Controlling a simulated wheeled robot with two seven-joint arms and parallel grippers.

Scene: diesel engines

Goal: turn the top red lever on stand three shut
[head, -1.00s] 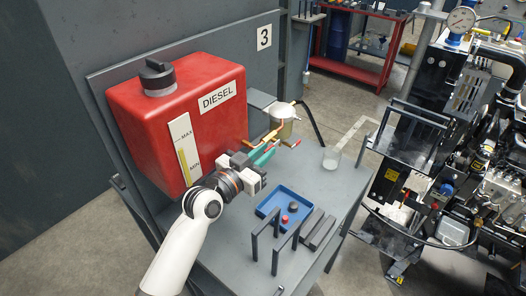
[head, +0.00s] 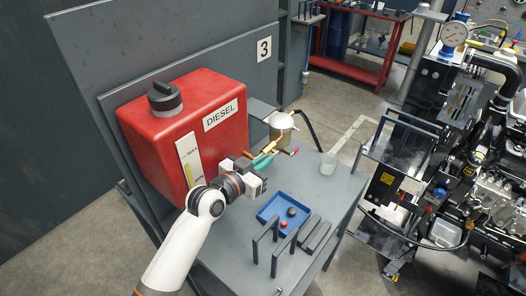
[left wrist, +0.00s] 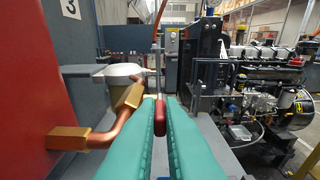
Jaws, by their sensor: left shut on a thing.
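The red diesel tank (head: 190,125) is at stand 3, with brass-coloured pipework (head: 277,143) beside its lower right side. My left gripper (head: 267,159) is at this pipework, and its teal fingers are shut on a red lever grip (left wrist: 160,118), which shows between the fingertips in the left wrist view. A second red-tipped lever (head: 291,151) sticks out to the right of the pipework in the head view. The fingers partly hide the lever and its valve. A copper pipe (left wrist: 128,125) bends up at the left of the fingers. My right gripper is not in view.
A pot-like filter (head: 282,122) stands behind the pipework. The grey bench (head: 235,240) holds a blue tray (head: 265,212) with small parts, dark upright handles (head: 277,240) and a clear beaker (head: 328,163). An engine (head: 490,150) stands at the right.

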